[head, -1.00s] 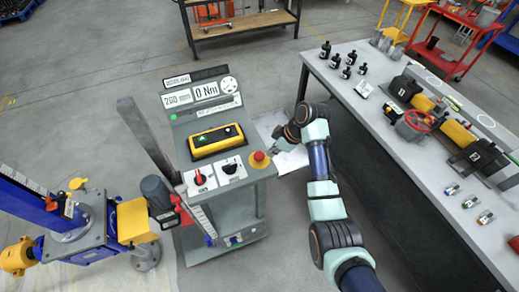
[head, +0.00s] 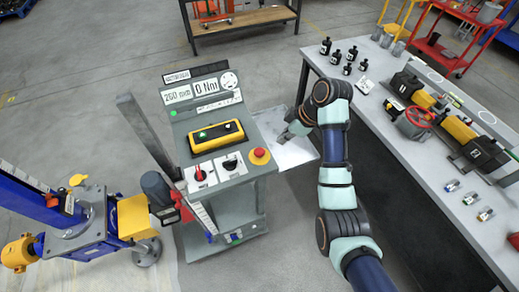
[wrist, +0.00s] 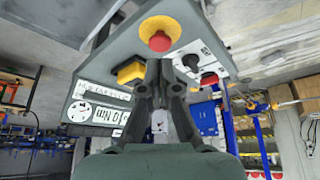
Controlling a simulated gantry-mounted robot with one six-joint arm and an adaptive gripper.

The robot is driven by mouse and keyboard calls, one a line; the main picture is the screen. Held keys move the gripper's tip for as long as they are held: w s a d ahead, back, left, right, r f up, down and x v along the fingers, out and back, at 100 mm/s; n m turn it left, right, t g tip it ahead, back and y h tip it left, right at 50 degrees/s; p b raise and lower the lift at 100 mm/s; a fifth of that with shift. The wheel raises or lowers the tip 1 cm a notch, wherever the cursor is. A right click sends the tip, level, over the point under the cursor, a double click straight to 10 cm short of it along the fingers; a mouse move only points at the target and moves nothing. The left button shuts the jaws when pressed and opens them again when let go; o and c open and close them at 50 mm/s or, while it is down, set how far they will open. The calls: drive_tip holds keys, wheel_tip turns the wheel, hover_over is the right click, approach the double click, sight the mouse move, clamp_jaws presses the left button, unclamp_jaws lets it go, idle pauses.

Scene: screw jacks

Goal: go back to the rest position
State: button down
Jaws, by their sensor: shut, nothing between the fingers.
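My gripper (head: 284,137) is just right of the grey control console (head: 217,196), over a pale sheet or shelf (head: 298,155) beside it. In the wrist view my gripper (wrist: 160,66) is shut, its fingertips together with nothing between them. The console's red mushroom button (head: 259,156) stands at its right edge; it also shows in the wrist view (wrist: 160,41).
A workbench (head: 385,134) on the right holds black bottles (head: 337,56), a yellow and black device with a red handwheel (head: 421,117) and small parts. A blue screw jack (head: 82,225) with a motor stands at left. Floor between console and bench is open.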

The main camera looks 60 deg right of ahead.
idle(0.4)
drive_tip(key=w+a+t+h, duration=0.1)
drive_tip(key=w+a+h, duration=0.1)
drive_tip(key=w+a, duration=1.15)
drive_tip(key=a+r+m+t, duration=0.1)
drive_tip(key=a+r+t, duration=0.1)
drive_tip(key=a, duration=1.1)
drive_tip(key=a+r+t, duration=0.2)
drive_tip(key=a, duration=1)
drive_tip(key=s+a+r+t+y, duration=0.1)
drive_tip(key=s+a+r+t, duration=0.2)
drive_tip(key=a, duration=0.5)
wheel_tip(320, 180, up, 22)
drive_tip(key=p, duration=2)
drive_tip(key=shift+s+m, duration=0.2)
drive_tip(key=shift+m, duration=0.2)
